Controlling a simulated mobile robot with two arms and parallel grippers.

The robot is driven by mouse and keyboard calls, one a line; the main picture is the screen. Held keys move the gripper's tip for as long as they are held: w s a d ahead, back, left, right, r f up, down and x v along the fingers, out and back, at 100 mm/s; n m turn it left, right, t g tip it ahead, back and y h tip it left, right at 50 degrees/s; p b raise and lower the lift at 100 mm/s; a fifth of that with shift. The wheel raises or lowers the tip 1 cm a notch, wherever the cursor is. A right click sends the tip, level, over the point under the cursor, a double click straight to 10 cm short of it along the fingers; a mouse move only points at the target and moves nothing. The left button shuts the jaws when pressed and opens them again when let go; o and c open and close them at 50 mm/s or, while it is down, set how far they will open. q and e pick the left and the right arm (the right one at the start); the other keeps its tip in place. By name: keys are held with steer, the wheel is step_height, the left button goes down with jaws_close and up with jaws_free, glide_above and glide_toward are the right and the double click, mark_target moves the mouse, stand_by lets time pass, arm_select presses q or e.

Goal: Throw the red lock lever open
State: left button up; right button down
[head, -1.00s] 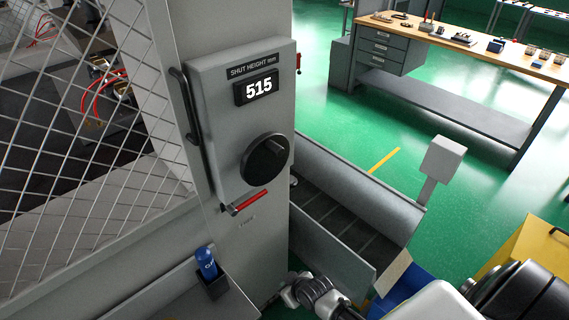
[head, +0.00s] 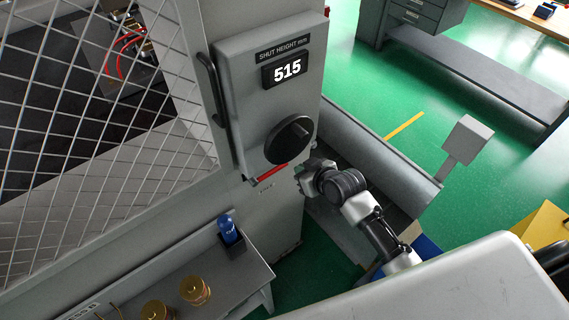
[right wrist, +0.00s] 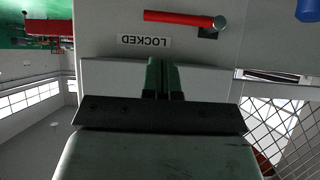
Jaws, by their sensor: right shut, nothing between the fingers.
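The red lock lever (head: 271,174) is on the grey press column, below the black round knob (head: 289,139). Its pivot is at the left end and its handle points right and slightly up. In the right wrist view the lever (right wrist: 180,18) lies nearly level at the top, beside an upside-down label reading LOCKED (right wrist: 146,41). My right gripper (head: 304,174) is just right of the lever, apart from it. In the wrist view its fingers (right wrist: 161,77) are together and empty, with the lever beyond their tips. My left gripper is not in view.
A display box (head: 270,50) reading 515 is above the knob. A blue bottle (head: 227,228) stands in a holder below left, by a grey shelf (head: 233,282) with brass pieces. A wire mesh guard (head: 110,150) is left. A grey bin-like chute (head: 380,150) is right.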

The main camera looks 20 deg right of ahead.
mark_target(284, 165)
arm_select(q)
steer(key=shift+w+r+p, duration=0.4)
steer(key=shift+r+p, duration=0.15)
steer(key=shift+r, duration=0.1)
arm_select(e)
steer(key=shift+x, duration=4.85)
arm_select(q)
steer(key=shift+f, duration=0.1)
